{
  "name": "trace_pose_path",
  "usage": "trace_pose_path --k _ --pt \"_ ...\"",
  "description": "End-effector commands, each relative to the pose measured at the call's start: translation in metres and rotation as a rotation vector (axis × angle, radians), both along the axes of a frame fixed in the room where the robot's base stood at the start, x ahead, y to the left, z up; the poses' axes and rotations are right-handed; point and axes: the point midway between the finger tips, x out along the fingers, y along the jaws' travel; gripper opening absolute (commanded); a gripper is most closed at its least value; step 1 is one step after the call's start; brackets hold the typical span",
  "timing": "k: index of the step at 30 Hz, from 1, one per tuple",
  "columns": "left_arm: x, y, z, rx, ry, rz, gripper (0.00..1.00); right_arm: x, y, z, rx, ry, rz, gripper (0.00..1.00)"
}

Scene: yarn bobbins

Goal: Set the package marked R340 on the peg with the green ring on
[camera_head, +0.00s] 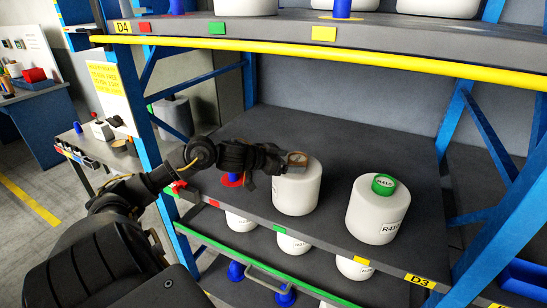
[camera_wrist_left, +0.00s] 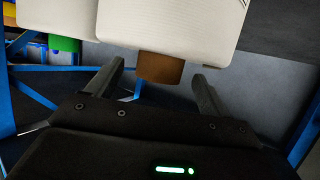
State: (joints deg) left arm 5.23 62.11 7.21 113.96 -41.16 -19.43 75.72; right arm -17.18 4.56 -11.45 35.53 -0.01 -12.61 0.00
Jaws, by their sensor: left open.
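A white bobbin (camera_head: 297,190) with a brown core (camera_head: 298,158) stands on the middle shelf. No readable R340 mark shows on it. My left gripper (camera_head: 284,160) is at its top. In the left wrist view, my open left gripper (camera_wrist_left: 158,70) has one finger on each side of the brown core (camera_wrist_left: 160,68), with gaps between; the white body (camera_wrist_left: 170,22) is beyond. To the right stands a white bobbin with a green top (camera_head: 378,210), marked R410. No peg with a green ring can be made out. My right gripper is not in view.
A blue peg with a red ring (camera_head: 232,180) is left of the bobbin, partly behind my arm. The upper shelf edge (camera_head: 400,66) hangs above. Several bobbins and blue pegs are on the lower shelf. The back of the middle shelf (camera_head: 330,130) is clear.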

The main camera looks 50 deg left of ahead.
Motion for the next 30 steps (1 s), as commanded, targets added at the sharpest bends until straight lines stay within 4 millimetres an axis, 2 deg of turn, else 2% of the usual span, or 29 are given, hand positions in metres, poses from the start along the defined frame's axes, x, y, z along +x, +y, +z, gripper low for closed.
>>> trace_pose_path --k 6,15,21,30 --pt "-0.032 0.007 0.010 0.005 0.001 -0.002 0.80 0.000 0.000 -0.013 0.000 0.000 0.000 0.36" --pt "-0.065 0.016 0.029 -0.002 -0.005 -0.002 0.80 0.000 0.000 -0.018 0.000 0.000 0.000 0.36" --pt "-0.077 0.019 0.036 0.000 -0.006 -0.002 0.80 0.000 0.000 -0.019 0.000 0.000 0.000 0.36" --pt "-0.080 0.020 0.037 0.000 -0.005 0.000 0.80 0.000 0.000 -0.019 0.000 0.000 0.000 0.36"
